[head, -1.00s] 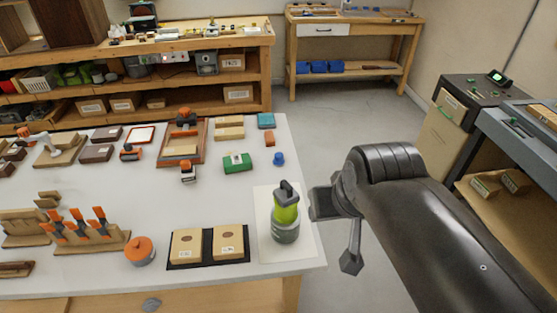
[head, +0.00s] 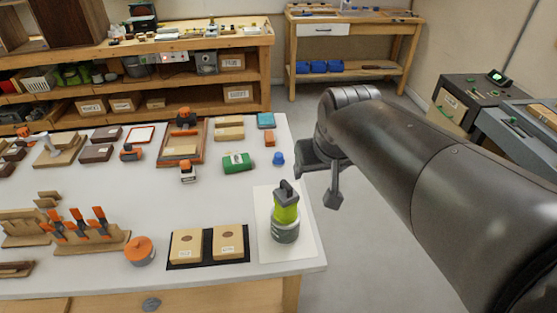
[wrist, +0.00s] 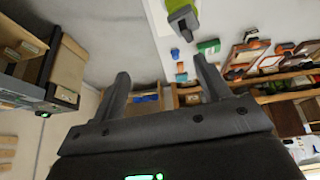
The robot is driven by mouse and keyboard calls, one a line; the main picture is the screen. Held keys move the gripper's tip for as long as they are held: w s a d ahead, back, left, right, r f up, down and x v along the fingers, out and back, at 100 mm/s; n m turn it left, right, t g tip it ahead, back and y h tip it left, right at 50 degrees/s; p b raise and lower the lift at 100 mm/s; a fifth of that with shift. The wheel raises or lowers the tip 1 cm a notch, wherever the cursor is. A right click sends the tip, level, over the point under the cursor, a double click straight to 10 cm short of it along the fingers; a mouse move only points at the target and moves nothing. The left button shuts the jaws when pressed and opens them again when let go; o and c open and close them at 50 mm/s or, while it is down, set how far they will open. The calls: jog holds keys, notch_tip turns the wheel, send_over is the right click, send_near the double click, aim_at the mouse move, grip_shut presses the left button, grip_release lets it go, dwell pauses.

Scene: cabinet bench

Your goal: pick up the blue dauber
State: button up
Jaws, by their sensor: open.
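The blue dauber (head: 278,159) is a small blue piece standing near the right edge of the white bench top (head: 210,205), beside a green box (head: 237,162). In the wrist view the dauber (wrist: 175,53) shows small, beyond and between the two fingers. My gripper (head: 317,178) is off the bench's right edge, a little right of the dauber and apart from it. In the wrist view my gripper (wrist: 162,70) has its fingers spread with nothing between them.
A green and grey bottle-like tool (head: 285,215) stands upright on a pale sheet near the front right corner. An orange block (head: 269,139) and a teal block (head: 266,121) lie behind the dauber. The bench is bare just in front of the dauber.

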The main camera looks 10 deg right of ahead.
jog(key=w+f, duration=0.2)
jog(key=w, duration=1)
jog(key=n+y, duration=0.1)
jog(key=n, duration=0.1)
send_near(279, 155)
jog(key=shift+g, duration=0.3)
jog(key=x, duration=1.1)
jog(key=shift+w, duration=0.2)
jog(key=shift+c, duration=0.4)
jog(key=c, duration=1)
jog(key=shift+r, duration=0.1)
